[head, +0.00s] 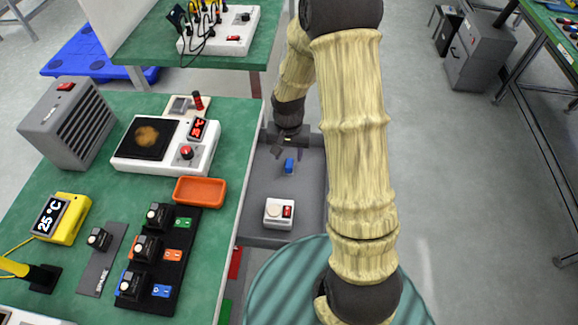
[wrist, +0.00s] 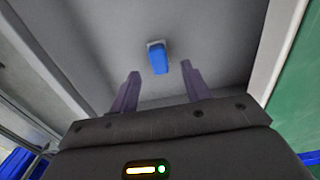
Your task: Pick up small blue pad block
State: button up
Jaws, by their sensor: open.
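The small blue pad block (head: 289,166) lies on the grey floor of an open drawer or tray (head: 262,185) beside the green bench. In the wrist view the blue block (wrist: 159,60) shows beyond the fingertips, roughly centred between them, with a pale grey part at its far end. My gripper (head: 287,150) reaches down over the tray, just behind the block in the head view. In the wrist view my gripper (wrist: 159,70) has its two purple-grey fingers apart, with nothing between them. The block and fingers appear apart.
The tray's walls surround the block. The green bench (head: 233,150) to the left holds an orange tray (head: 200,191), a hotplate (head: 165,144) and black modules.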

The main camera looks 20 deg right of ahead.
aim_at(289, 163)
jog(key=shift+f+b, duration=0.45)
jog(key=shift+f, duration=2.15)
jog(key=c, duration=0.9)
